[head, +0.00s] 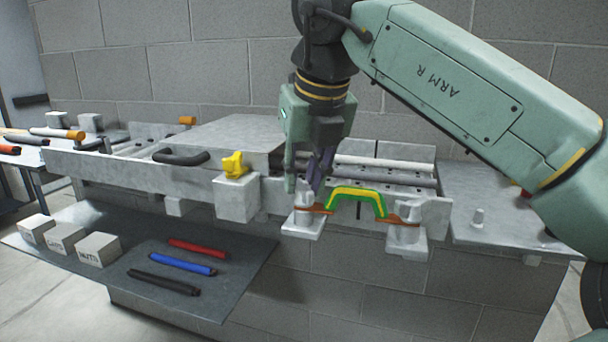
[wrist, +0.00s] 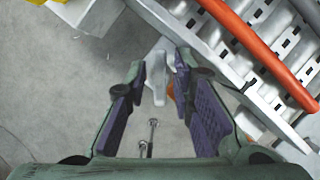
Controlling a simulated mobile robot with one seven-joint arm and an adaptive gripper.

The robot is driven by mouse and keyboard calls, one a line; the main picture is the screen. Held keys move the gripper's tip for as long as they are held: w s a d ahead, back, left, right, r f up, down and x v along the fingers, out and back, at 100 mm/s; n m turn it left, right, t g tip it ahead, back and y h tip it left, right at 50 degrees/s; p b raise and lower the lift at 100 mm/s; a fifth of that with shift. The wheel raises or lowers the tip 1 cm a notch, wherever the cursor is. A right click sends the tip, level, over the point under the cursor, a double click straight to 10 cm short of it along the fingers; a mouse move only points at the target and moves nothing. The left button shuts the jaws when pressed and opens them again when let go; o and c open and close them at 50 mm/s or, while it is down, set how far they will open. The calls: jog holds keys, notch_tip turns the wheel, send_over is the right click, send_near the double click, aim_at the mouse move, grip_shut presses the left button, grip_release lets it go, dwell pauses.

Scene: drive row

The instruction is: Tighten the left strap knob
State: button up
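A green and yellow arched piece (head: 358,195) sits at the front of the grey bench, with an orange strap (head: 318,209) at its left end. The left strap knob (head: 303,199) is grey and stands on a small bracket, partly hidden by my fingers. In the wrist view, the grey winged knob (wrist: 156,72) shows between my fingertips. The right strap knob (head: 407,212) is a similar grey one. My gripper (head: 306,183) points down over the left knob. In the wrist view its purple-padded fingers (wrist: 161,80) are apart, on either side of the knob; contact cannot be told.
A yellow knob (head: 234,165) on a grey block stands left of my gripper. Rollers and a rail (head: 385,168) lie behind. A lower shelf (head: 225,300) holds red, blue and black rods and labelled blocks (head: 97,249).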

jog(key=shift+o, duration=0.6)
jog(key=v, duration=0.7)
jog(key=shift+r, duration=0.2)
jog(key=shift+s, duration=0.1)
